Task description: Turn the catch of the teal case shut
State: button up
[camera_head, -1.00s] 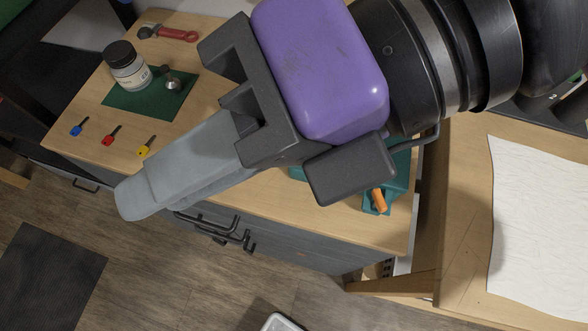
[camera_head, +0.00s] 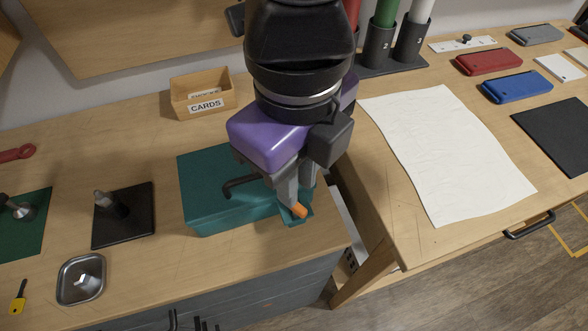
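The fingers and the purple gripper body hide part of the catch and the case's right end. I cannot tell whether the fingers touch or grip the catch.
A wooden cards box (camera_head: 204,95) stands behind the case. A black pad (camera_head: 123,222) and a metal tray (camera_head: 81,279) lie to the left. A white sheet (camera_head: 445,155) covers the right table, beyond a gap between the tables. Upright tubes (camera_head: 379,45) stand at the back.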

aim_at(296, 210)
jog(key=shift+f, duration=2.3)
grip_shut()
